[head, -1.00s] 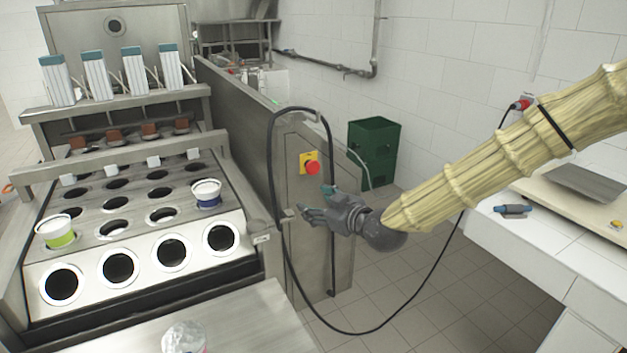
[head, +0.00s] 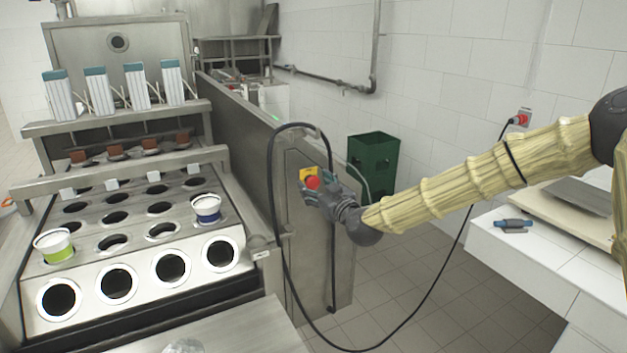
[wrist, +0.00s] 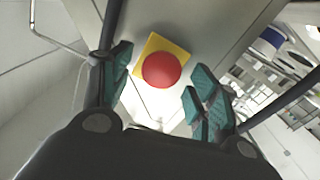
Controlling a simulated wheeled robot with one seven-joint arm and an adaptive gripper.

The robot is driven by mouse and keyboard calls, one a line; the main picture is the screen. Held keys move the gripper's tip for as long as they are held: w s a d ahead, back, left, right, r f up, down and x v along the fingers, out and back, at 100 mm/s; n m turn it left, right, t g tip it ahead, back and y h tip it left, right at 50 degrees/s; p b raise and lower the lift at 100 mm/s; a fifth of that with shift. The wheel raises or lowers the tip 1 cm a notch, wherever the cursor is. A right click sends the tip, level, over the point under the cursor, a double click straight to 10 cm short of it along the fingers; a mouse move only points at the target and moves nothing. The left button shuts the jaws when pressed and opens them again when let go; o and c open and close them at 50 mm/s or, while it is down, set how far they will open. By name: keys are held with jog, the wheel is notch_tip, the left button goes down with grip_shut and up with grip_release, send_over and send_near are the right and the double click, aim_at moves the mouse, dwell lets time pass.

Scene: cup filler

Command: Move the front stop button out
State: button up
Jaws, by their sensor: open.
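The front stop button (head: 312,183) is a red mushroom button on a yellow square plate (head: 306,172), on the steel side panel of the cup filler. In the wrist view the red button (wrist: 161,70) is centred between my fingers, in front of its yellow plate (wrist: 178,49). In the wrist view my gripper (wrist: 160,92) is open, with teal finger pads on both sides of the button and visible gaps. I cannot tell how deep the button sits.
A black cable (head: 272,215) loops beside the panel and runs to a wall socket (head: 521,118). A green crate (head: 372,160) stands behind on the floor. A white counter (head: 540,262) is at the right. Cups (head: 206,208) sit in the filler's plate at left.

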jog(key=shift+x, duration=1.15)
